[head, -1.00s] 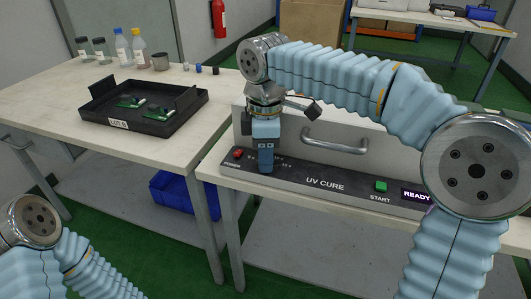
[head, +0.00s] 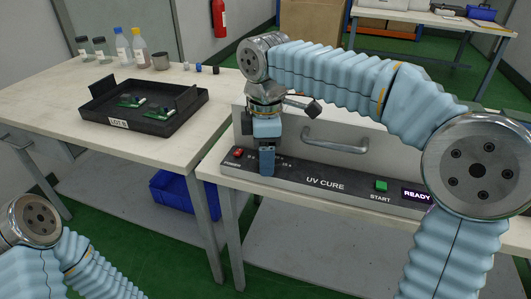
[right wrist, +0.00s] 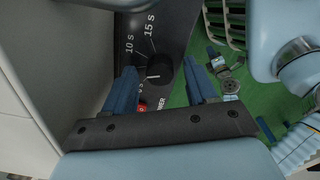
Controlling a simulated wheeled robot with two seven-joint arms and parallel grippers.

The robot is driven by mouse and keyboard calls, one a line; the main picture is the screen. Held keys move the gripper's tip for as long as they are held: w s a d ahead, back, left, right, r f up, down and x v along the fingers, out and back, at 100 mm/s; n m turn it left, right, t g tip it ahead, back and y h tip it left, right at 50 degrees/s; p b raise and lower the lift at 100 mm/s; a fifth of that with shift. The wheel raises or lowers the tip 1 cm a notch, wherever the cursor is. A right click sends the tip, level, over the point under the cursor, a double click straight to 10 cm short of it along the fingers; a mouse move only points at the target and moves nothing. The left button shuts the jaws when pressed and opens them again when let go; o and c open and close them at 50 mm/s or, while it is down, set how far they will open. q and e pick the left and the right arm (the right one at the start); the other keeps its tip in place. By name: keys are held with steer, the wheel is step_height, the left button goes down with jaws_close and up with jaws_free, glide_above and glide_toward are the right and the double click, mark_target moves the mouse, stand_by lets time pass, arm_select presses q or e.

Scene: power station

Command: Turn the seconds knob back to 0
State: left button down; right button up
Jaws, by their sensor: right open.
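The seconds knob (right wrist: 160,68) is a dark round knob on the black control panel (right wrist: 176,22) and shows in the right wrist view. A short white mark lies on it, and printed labels, among them 10 s and 15 s, stand around it. My right gripper (right wrist: 161,72) is open, with its blue fingers on either side of the knob; I cannot tell whether they touch it. In the head view my right gripper (head: 267,172) points down at the UV CURE panel (head: 345,190) and hides the knob. My left gripper is out of view.
A red power switch (head: 238,153) sits left of my right gripper. A green START button (head: 381,186) and a READY display (head: 417,195) are to the right on the panel. A metal handle (head: 335,138) is behind. A black tray (head: 160,126) with boards stands on the left bench.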

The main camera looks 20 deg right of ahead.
step_height(320, 180, up, 14)
stand_by(0.5)
steer(key=shift+s+f, duration=0.1)
